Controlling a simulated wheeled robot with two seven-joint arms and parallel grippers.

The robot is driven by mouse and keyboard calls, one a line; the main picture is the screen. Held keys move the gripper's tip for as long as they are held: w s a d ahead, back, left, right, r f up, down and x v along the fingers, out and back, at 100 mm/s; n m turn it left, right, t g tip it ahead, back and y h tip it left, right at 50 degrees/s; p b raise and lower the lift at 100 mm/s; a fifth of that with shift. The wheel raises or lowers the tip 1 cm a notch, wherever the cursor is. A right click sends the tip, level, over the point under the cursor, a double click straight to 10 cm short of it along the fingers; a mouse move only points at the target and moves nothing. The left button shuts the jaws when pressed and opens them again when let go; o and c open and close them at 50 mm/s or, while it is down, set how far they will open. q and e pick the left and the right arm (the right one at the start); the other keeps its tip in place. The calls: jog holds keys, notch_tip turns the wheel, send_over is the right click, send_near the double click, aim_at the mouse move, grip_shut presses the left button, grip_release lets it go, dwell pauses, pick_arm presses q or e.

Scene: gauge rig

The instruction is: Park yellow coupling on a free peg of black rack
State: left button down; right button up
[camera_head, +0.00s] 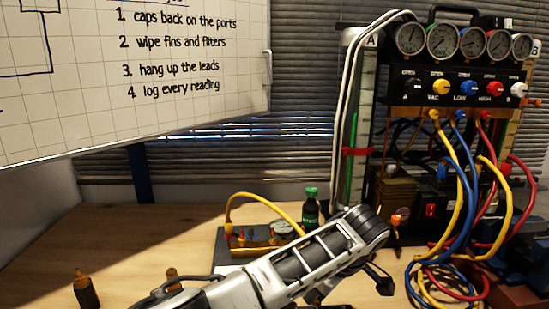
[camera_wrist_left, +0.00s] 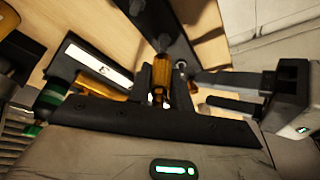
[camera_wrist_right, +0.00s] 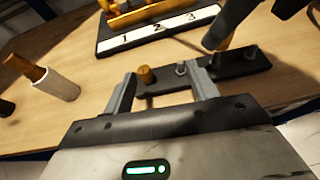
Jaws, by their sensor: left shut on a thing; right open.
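The yellow coupling (camera_wrist_left: 177,80) is a ribbed brass-yellow piece between the fingertips of my left gripper (camera_wrist_left: 167,70), which is shut on it. The black rack (camera_wrist_left: 180,42) lies just beyond it, with a silver peg close to the coupling; I cannot tell whether they touch. In the right wrist view the black rack (camera_wrist_right: 232,68) carries a brass piece (camera_wrist_right: 146,75) at its left end and bare silver pegs. My right gripper (camera_wrist_right: 164,85) is open and empty, with its fingers close to the rack. In the head view my left arm hides the rack.
A brass manifold (camera_head: 250,241) with a yellow hose stands at mid-table; its 1-2-3 label (camera_wrist_right: 158,30) shows in the right wrist view. A green-capped bottle (camera_head: 311,207) stands behind. Hoses (camera_head: 450,275) clutter the right.

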aim_at(316, 307)
pick_arm(q)
jog(key=shift+p, duration=0.4)
pick_arm(e)
jog(key=shift+r, duration=0.4)
pick_arm(q)
jog(key=shift+f, duration=0.15)
jog(key=shift+f+b, duration=0.45)
jog(key=shift+f, duration=0.85)
pick_arm(e)
jog(key=shift+f, duration=0.4)
pick_arm(q)
jog(key=shift+f, duration=0.15)
